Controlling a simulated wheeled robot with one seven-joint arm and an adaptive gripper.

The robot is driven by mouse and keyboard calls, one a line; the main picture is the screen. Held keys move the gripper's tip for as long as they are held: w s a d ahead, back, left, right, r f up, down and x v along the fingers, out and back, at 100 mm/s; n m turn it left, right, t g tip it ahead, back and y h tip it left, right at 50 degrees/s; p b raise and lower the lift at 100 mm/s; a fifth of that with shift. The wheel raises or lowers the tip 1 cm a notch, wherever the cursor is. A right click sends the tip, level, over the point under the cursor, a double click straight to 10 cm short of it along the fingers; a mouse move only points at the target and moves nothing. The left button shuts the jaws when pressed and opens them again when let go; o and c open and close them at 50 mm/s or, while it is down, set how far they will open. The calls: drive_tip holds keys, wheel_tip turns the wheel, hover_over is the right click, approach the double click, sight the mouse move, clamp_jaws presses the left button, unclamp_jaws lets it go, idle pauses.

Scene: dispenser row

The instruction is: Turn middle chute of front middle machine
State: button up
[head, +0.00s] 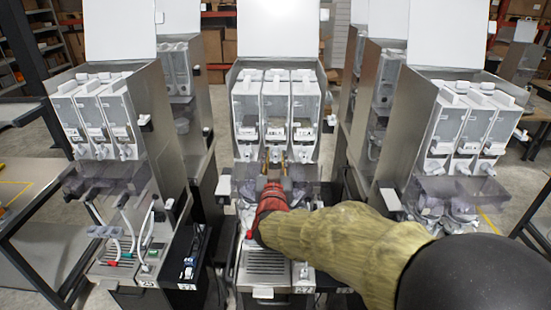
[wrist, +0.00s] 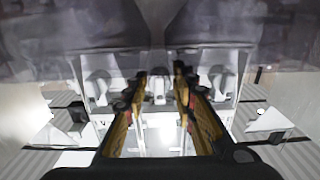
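The front middle machine (head: 238,75) stands at the centre of the head view, its lid up, with three white canisters side by side. In the wrist view, the white middle chute (wrist: 158,90) shows between the two fingertips of my gripper (wrist: 160,80). The fingers are apart, one on each side of the chute. I cannot tell whether either finger touches it. White chutes also show in the wrist view at left (wrist: 98,88) and right (wrist: 218,82).
Similar machines stand at left (head: 150,110) and right (head: 412,120), with others behind. A clear plastic part (head: 240,171) lies below the canisters, close around my gripper. A drip grille (head: 264,262) is under my arm. Narrow gaps separate the machines.

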drive_tip(key=s, duration=1.2)
drive_tip(key=shift+a, duration=0.15)
